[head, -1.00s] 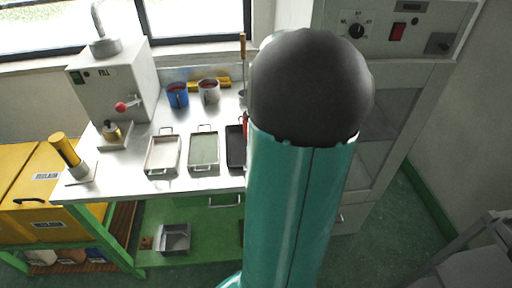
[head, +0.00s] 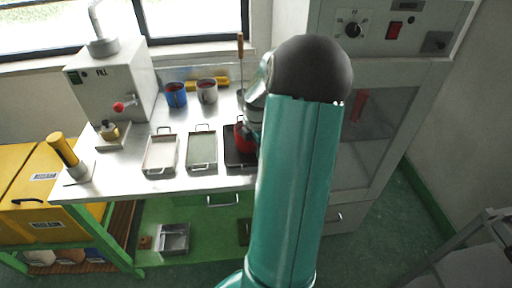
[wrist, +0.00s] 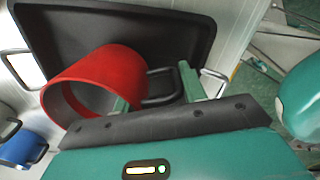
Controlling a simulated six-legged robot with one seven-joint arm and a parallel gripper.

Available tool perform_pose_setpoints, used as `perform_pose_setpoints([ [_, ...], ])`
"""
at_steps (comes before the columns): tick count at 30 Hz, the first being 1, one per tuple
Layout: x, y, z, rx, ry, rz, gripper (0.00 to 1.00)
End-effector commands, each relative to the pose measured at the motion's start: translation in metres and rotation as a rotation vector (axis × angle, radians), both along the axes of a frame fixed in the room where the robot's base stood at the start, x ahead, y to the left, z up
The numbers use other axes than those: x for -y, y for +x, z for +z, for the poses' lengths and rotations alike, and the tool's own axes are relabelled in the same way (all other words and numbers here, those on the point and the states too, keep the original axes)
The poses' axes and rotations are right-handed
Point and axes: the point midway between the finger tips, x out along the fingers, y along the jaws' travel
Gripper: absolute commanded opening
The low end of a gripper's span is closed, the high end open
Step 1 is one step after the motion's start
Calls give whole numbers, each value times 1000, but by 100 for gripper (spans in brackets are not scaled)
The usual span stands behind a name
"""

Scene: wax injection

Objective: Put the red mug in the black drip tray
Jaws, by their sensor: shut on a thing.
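The red mug (head: 241,141) is at the black drip tray (head: 232,160), over its far part, partly covered by my arm. In the wrist view the red mug (wrist: 112,75) overlaps the black drip tray (wrist: 165,28), with its open mouth toward the lower left. My gripper (wrist: 155,92) is shut on the mug at its handle side, with the black handle loop between the green fingers. I cannot tell whether the mug's base touches the tray floor. My arm hides the gripper's fingertips in the head view.
A tray with a greenish inside (head: 202,150) and a pale tray (head: 160,154) lie left of the black tray. A blue mug (head: 175,95) and a grey mug (head: 207,91) stand behind them. A grey FILL machine (head: 110,80) stands at the bench's left, a cabinet (head: 375,120) at right.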

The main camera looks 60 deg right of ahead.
Motion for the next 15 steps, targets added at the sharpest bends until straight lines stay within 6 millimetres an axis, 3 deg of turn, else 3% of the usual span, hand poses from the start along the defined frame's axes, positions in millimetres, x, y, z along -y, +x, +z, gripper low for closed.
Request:
perform_pose_setpoints([
  [5,0,0,-5,0,0,-1,2],
  [6,0,0,-5,0,0,-1,47],
  [15,0,0,-4,0,0,0,50],
])
